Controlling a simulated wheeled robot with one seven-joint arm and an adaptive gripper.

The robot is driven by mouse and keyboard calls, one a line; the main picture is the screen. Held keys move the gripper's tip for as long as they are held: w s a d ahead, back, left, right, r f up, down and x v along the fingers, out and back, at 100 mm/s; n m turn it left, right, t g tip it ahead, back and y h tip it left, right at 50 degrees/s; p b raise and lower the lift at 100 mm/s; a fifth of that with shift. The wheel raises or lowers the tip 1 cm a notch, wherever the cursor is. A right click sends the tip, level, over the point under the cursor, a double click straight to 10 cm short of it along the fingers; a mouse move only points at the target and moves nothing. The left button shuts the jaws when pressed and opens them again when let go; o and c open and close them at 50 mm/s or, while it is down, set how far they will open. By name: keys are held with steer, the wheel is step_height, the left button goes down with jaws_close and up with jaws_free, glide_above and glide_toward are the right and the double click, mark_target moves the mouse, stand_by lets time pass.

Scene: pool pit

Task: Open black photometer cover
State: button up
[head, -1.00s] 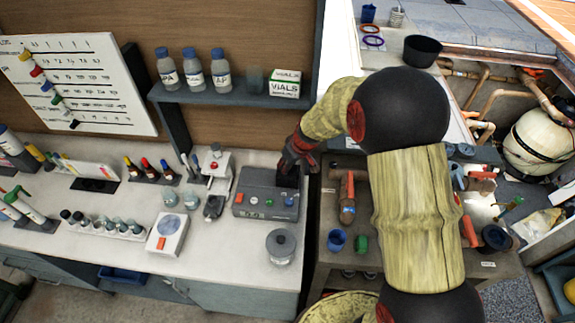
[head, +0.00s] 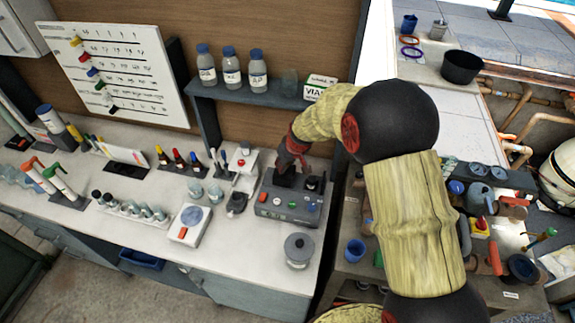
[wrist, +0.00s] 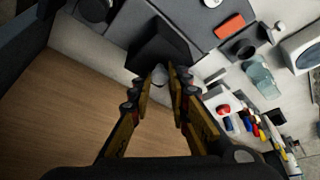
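The photometer (head: 283,211) is a grey box with coloured buttons on the right part of the white counter in the head view. Its black cover (head: 284,179) appears as a dark piece over the rear of the box, just below my gripper (head: 291,157). A separate dark part (head: 316,184) shows at the box's right rear. In the wrist view, the black cover (wrist: 158,44) lies just beyond my fingertips (wrist: 168,74). A narrow gap shows between the fingers. Whether they touch the cover is unclear.
A shelf with bottles (head: 231,68) and a vials box (head: 319,87) is above and behind. A white instrument (head: 244,160) stands left of the photometer, a round lidded jar (head: 299,250) in front. A white scale (head: 190,224) sits farther left.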

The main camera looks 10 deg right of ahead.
steer(key=o, duration=0.5)
steer(key=shift+r, duration=0.1)
steer(key=v, duration=1.1)
steer(key=shift+s+d+r, duration=0.15)
steer(key=shift+s+r, duration=0.15)
